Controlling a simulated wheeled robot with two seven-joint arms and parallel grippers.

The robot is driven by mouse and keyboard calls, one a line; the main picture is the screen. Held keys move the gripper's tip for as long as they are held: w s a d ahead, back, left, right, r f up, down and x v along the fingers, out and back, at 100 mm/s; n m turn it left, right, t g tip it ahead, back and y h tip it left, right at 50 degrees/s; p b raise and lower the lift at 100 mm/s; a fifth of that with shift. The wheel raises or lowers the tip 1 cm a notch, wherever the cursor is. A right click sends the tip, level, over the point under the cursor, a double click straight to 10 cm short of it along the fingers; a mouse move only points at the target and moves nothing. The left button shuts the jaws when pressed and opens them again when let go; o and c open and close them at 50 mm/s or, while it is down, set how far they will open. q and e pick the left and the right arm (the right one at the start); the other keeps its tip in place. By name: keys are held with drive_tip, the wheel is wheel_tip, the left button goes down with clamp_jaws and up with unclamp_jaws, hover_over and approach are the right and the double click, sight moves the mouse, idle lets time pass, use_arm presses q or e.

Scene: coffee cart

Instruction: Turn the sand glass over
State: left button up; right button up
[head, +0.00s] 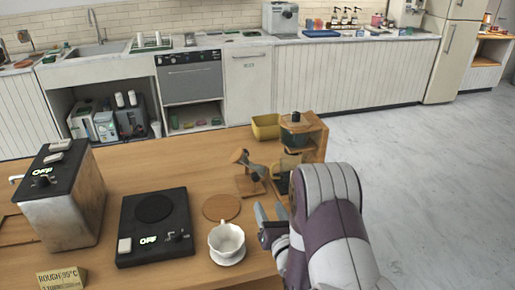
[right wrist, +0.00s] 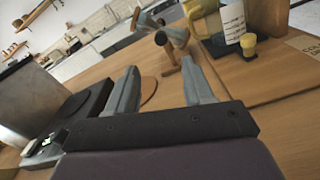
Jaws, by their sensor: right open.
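What looks like the sand glass (head: 249,165) is a small dark, tilted body with wooden ends on a wooden stand, right of the middle of the counter. It also shows in the right wrist view (right wrist: 173,42), beyond the fingertips. Its details are too small to make out. My right gripper (head: 270,212) is open and empty, on the near side of the sand glass and apart from it. My left gripper is not in view.
A black scale or hotplate (head: 154,226) and a metal box (head: 62,205) are further left. A wooden shelf (head: 305,136) and a yellow container (head: 265,127) stand behind.

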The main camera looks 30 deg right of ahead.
sight(256, 179)
drive_tip(key=p+x, duration=0.1)
drive_tip(key=x, duration=1.1)
drive_tip(key=shift+w+d+f, duration=0.1)
drive_tip(key=shift+w+f, duration=0.1)
drive_tip(key=shift+w, duration=0.05)
clamp_jaws()
